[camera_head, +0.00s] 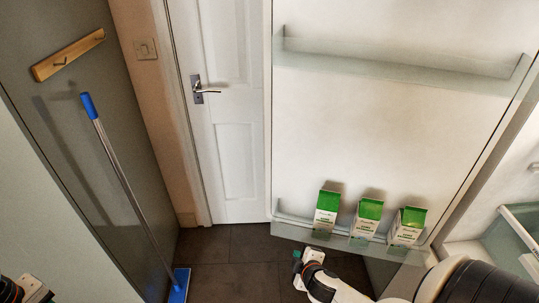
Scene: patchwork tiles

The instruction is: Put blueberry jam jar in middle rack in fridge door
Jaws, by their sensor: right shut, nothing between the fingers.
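The open fridge door has a pale inner panel (390,140). A clear upper rack (400,66) crosses it near the top and looks empty. A clear lower rack (290,231) holds three green and white cartons, the middle one (366,222) among them. No blueberry jam jar shows in this view. My right gripper (299,268) is shut and empty, below and in front of the lower rack's left part. A piece of my left arm or gripper (28,288) shows at the bottom left corner; its fingers cannot be made out.
A blue-handled mop (120,165) leans on the grey wall at left, below a wooden hook rail (68,55). A white room door (236,120) is shut behind. The fridge interior with a shelf (519,235) is at far right. Dark floor tiles (225,262) are clear.

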